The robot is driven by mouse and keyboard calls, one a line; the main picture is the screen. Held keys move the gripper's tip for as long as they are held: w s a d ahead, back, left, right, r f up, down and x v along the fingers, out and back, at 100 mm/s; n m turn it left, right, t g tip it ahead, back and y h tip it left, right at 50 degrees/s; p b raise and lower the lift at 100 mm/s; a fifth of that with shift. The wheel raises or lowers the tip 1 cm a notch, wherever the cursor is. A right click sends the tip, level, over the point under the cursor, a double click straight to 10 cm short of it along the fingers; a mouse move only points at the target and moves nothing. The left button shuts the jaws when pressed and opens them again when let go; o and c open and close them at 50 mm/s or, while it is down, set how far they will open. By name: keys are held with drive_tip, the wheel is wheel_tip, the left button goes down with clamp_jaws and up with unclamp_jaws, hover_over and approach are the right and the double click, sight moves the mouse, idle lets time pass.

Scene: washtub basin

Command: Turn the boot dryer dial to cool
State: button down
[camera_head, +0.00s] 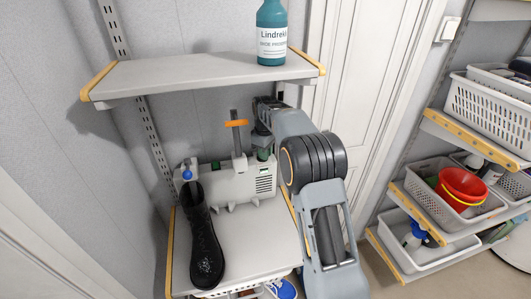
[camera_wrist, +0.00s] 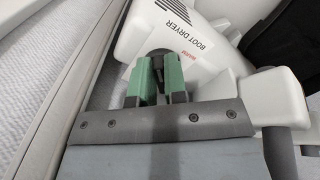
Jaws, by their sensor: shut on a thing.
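The white boot dryer (camera_head: 232,186) stands on the lower shelf at the wall, with posts rising from it. In the wrist view its lettered body (camera_wrist: 205,35) fills the upper middle. The dark dial (camera_wrist: 158,60) sits on its end, mostly hidden between my gripper's green fingers. My gripper (camera_wrist: 160,82) is shut on the dial. In the head view my gripper (camera_head: 264,152) is at the dryer's right end, and the dial is hidden there. A small label with red print (camera_wrist: 188,56) is beside the dial, too small to read. The dial's setting cannot be told.
An upper shelf (camera_head: 200,75) with a teal bottle (camera_head: 271,35) is close above. Shelves with white baskets (camera_head: 430,190) are at the right. A white door (camera_head: 350,80) is behind my arm.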

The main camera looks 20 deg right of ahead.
drive_tip(key=c, duration=1.2)
unclamp_jaws()
drive_tip(key=shift+o, duration=0.2)
drive_tip(key=shift+r, duration=0.1)
wheel_tip(320, 180, up, 6)
drive_tip(key=shift+r+b, duration=0.15)
drive_tip(key=shift+b, duration=0.25)
drive_tip(key=shift+r, duration=0.55)
drive_tip(key=shift+s, duration=0.1)
